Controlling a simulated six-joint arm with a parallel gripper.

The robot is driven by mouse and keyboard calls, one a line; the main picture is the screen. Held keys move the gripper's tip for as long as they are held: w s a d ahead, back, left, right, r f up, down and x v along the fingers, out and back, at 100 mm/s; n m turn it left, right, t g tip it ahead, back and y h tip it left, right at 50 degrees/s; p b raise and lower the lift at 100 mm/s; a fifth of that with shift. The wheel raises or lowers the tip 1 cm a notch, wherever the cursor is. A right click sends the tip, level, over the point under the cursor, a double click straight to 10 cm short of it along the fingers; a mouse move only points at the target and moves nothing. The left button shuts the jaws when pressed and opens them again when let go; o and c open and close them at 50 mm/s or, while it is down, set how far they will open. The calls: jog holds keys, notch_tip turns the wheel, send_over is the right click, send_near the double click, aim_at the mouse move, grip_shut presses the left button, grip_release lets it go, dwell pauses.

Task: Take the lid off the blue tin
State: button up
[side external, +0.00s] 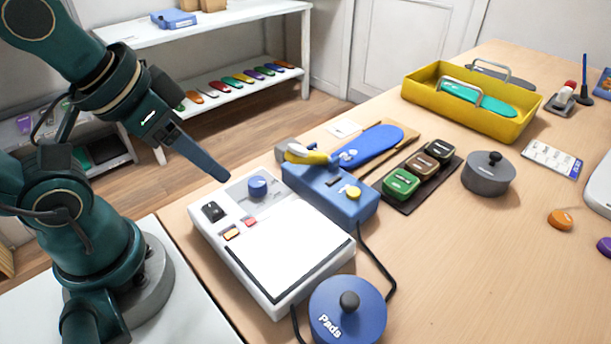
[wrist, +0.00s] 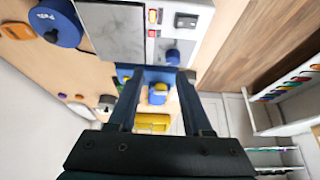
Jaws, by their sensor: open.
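The blue tin (side external: 347,318) stands at the near edge of the table, marked "Pads". Its blue lid (side external: 372,298) with a dark round knob (side external: 349,301) is on it. The tin also shows at the upper left in the wrist view (wrist: 66,20). My gripper (side external: 222,176) is in the air above the back left of the white machine, well apart from the tin. In the wrist view its two fingers (wrist: 160,72) are spread with nothing between them.
The white machine (side external: 208,246) with a blue dial stands between my arm and the tin. A blue box (side external: 318,192) trails a black cable (side external: 385,254) beside the tin. A grey lidded pot (side external: 488,176), small tins (side external: 402,184) and a yellow tray (side external: 425,97) stand farther back.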

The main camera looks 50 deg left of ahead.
jog(key=shift+o, duration=1.2)
jog(key=w+d+r+n, duration=0.3)
jog(key=w+r+n, duration=0.1)
jog(key=n, duration=0.3)
jog(key=n+g, duration=0.2)
jog(key=g, duration=0.4)
send_over(350, 299)
jog(key=f, duration=0.8)
jog(key=shift+w+a+f, duration=0.1)
jog(key=shift+w+f, duration=0.1)
jog(key=shift+f, duration=0.1)
jog(key=shift+s+f, duration=0.15)
jog(key=shift+f, duration=2.45)
